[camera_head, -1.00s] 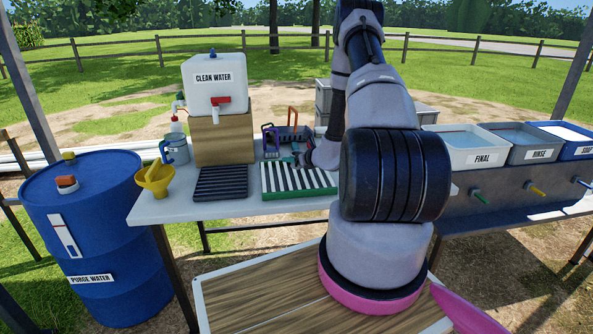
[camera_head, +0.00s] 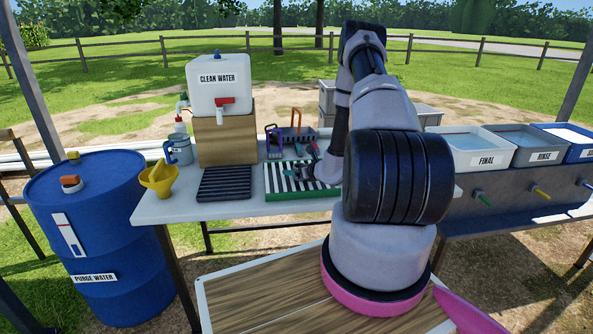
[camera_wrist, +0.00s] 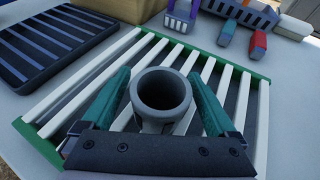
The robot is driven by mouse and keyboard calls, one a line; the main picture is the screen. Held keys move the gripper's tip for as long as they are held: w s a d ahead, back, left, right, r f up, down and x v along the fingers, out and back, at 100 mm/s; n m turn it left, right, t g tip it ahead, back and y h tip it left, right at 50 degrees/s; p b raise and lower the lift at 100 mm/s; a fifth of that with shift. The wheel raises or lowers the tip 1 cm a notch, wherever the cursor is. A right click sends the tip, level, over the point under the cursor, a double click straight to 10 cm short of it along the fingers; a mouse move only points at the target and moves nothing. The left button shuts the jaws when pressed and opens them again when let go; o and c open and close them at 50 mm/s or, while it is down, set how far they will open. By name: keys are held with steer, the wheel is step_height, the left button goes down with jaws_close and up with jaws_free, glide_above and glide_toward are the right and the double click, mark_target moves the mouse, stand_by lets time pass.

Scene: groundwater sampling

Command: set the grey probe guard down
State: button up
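The grey probe guard (camera_wrist: 162,96) is an open-topped hollow cylinder. In the wrist view it stands between the green fingers of my gripper (camera_wrist: 160,82), which close on its two sides. It is over the green-framed rack with white slats (camera_wrist: 258,100). I cannot tell whether its underside touches the slats. In the head view the slatted rack (camera_head: 300,194) is on the white table, and my gripper (camera_head: 308,167) is low over it. The guard is too small and hidden to make out clearly there.
A dark ribbed tray (camera_head: 224,184) lies left of the rack. Behind the rack are a purple holder (camera_wrist: 181,14) and a dark caddy (camera_wrist: 238,10) with small red and blue-grey items.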

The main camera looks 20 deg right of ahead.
steer(key=shift+s+r, duration=0.2)
steer(key=v, duration=1.1)
steer(key=shift+s+d+r, duration=0.1)
steer(key=shift+s+r, duration=0.05)
steer(key=shift+s, duration=0.1)
steer(key=s+a+r+n+g+y, duration=0.2)
steer(key=a+r+n+g+y, duration=0.15)
steer(key=a+r+n, duration=0.6)
steer(key=s+a+r+n+g+y, duration=0.25)
steer(key=a+r+n+y, duration=0.25)
steer(key=a+r, duration=0.8)
steer(key=s+a+r+n+g+h, duration=0.1)
steer(key=s+r+n+g+h, duration=0.35)
steer(key=s+r+n, duration=0.85)
steer(key=s+d+r+n+t+h, duration=0.2)
steer(key=s+d+r+t+h, duration=0.2)
steer(key=s+r, duration=0.2)
steer(key=shift+s+d+r+h, duration=0.2)
steer(key=shift+s+d+h, duration=0.1)
steer(key=shift+s, duration=0.85)
